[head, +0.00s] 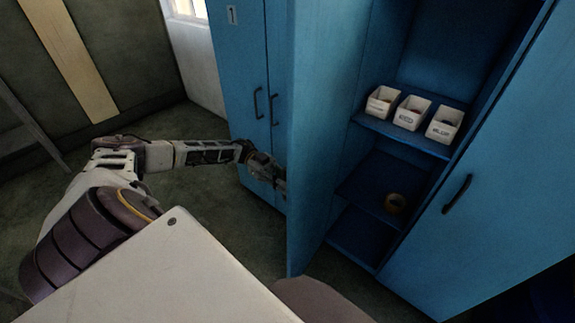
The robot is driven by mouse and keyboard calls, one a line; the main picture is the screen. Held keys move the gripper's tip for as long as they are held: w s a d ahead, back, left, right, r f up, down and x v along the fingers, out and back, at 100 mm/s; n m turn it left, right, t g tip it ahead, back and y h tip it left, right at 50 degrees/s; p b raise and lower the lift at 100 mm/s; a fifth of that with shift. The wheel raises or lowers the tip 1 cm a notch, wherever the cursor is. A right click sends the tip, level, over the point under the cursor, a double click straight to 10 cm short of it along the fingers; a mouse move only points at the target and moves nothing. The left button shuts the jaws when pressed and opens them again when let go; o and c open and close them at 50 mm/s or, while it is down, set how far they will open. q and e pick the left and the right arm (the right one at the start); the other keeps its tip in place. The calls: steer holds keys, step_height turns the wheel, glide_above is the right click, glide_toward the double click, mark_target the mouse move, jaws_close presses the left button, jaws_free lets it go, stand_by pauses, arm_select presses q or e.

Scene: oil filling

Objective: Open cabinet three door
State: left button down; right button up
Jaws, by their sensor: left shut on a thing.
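A blue cabinet door (324,130) stands swung open in the middle of the head view, its edge toward me. Its number is not visible. My left gripper (279,183) is at the left side of this door, partly hidden at the door's edge. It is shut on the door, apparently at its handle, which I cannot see. The open compartment shows shelves (372,185) inside. The neighbouring right door (500,190) has a dark handle (457,194) and looks closed. My right gripper is out of view.
A blue cabinet (240,60) labelled 1 stands at the left with two closed doors and dark handles. Three white bins (412,112) sit on the upper shelf. Floor (215,215) is clear left of the open door.

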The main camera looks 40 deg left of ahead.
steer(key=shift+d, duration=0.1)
arm_select(q)
steer(key=c, duration=1.6)
jaws_free()
steer(key=shift+c, duration=0.2)
steer(key=shift+o, duration=0.8)
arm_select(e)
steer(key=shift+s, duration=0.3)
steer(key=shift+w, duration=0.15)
arm_select(q)
steer(key=shift+a, duration=0.1)
steer(key=w+a, duration=0.1)
steer(key=a, duration=1)
steer(key=shift+a, duration=0.35)
steer(key=shift+w+f, duration=0.1)
